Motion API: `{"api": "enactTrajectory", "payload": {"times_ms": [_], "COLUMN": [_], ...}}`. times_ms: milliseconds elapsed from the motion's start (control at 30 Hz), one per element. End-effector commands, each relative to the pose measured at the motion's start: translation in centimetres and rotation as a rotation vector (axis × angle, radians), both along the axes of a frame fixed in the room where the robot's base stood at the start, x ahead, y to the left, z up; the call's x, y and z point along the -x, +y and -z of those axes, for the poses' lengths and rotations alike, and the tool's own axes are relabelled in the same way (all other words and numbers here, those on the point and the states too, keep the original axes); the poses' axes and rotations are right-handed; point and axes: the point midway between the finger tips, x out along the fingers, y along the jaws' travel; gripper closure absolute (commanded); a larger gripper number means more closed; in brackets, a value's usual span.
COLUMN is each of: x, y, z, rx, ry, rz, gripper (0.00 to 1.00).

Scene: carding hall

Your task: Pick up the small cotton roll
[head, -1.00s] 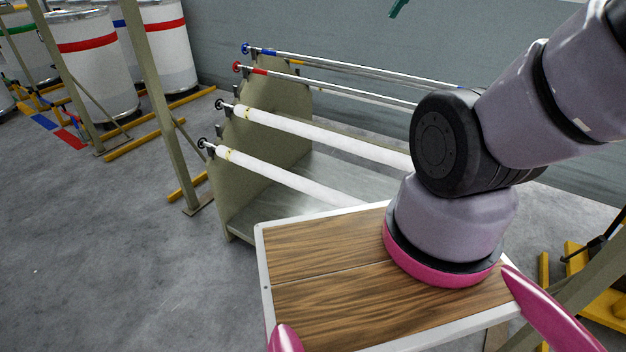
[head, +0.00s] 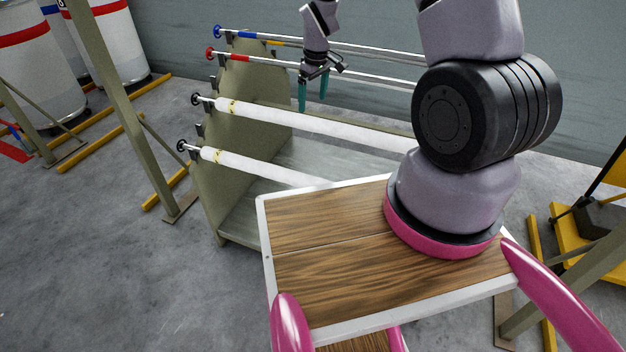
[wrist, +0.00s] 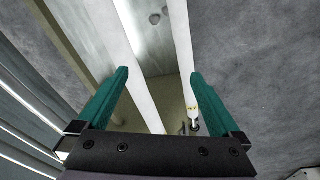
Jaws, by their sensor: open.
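Two long white cotton rolls lie on rods across a rack. The lower, nearer roll (head: 255,167) looks slightly thinner than the upper one (head: 285,120) behind it. In the wrist view the thicker roll (wrist: 137,60) runs between my fingers, and the thinner one (wrist: 183,55) runs close to the right finger, with a yellow-marked end. My gripper (head: 313,92) has teal fingers pointing down, open and empty, above the upper roll. In the wrist view my gripper (wrist: 160,75) spans both rolls from above. I see no contact. My arm hides the rolls' right ends in the head view.
Two thin metal rods, one blue-ended (head: 260,37) and one red-ended (head: 255,60), lie higher and farther back. The rack's side panel (head: 225,190) stands at left. An upright post (head: 118,90) and drums (head: 35,65) are farther left. Grey floor (head: 120,270) is clear.

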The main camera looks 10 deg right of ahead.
Motion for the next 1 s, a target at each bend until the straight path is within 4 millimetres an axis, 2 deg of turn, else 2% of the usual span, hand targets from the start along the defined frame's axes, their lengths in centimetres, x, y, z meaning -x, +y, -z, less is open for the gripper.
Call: {"api": "enactTrajectory", "payload": {"times_ms": [33, 100, 200, 300, 400, 733, 1000], "x": [0.3, 0.7, 1.6, 2.7, 3.5, 4.0, 3.9], "y": [0.4, 0.7, 1.1, 1.3, 1.5, 1.4, 1.3], "z": [3.5, 7.6, 12.8, 16.6, 19.0, 24.2, 26.5], "rx": [0.015, 0.031, 0.048, 0.06, 0.065, 0.068, 0.069], "ry": [0.031, 0.057, 0.09, 0.114, 0.128, 0.138, 0.137], "rz": [-0.049, -0.118, -0.204, -0.27, -0.313, -0.339, -0.338], "gripper": [0.0, 0.0, 0.0, 0.0, 0.0, 0.0, 0.0]}}
